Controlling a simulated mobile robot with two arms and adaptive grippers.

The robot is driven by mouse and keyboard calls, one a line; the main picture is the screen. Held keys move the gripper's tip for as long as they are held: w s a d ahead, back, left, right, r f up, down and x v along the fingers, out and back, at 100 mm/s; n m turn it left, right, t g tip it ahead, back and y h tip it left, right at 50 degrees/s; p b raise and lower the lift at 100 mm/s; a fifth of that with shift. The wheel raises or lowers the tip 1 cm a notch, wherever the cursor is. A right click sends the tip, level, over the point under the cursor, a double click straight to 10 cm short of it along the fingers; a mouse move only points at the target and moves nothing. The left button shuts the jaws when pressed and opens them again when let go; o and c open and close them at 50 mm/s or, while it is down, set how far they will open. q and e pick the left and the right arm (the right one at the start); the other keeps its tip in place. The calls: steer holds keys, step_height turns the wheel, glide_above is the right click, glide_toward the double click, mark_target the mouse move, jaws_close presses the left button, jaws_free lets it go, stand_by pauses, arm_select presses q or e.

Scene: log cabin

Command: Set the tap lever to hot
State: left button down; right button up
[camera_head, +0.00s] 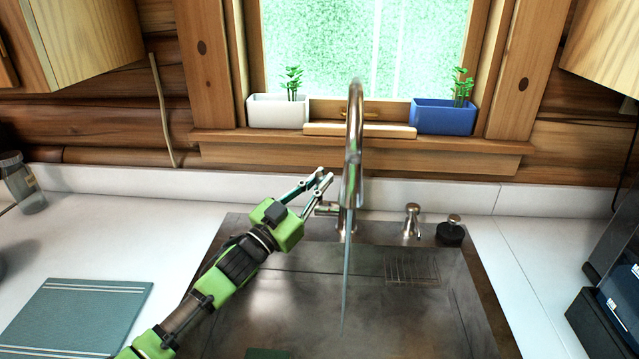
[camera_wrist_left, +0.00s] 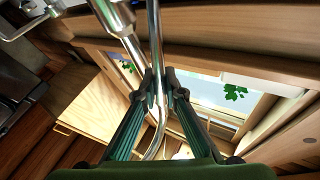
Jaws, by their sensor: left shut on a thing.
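The tap (camera_head: 353,140) is a tall metal gooseneck at the back of the sink, with a stream of water (camera_head: 346,280) running from it. Its lever (camera_head: 325,209) sits low on the left side of the tap body. My left gripper (camera_head: 324,176) reaches in from the lower left, with its fingertips just left of the tap and above the lever base. In the left wrist view, the fingers (camera_wrist_left: 158,78) close around a thin metal rod, which appears to be the lever. The fingers partly hide the grip point. My right gripper is not in view.
A soap dispenser (camera_head: 411,220) and a dark round item (camera_head: 450,231) stand right of the tap. A white planter (camera_head: 278,111) and a blue planter (camera_head: 443,116) sit on the sill. A teal board (camera_head: 75,315) lies on the left counter. The sink (camera_head: 380,320) is mostly open.

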arm_select(q)
steer(key=c, duration=2.1)
jaws_free()
steer(key=shift+s+a+f, duration=0.25)
steer(key=shift+s, duration=0.05)
steer(key=v, duration=0.5)
steer(key=s+a, duration=0.6)
steer(key=s, duration=0.3)
steer(key=shift+a+r, duration=0.2)
steer(key=shift+a, duration=0.05)
steer(key=shift+c, duration=0.4)
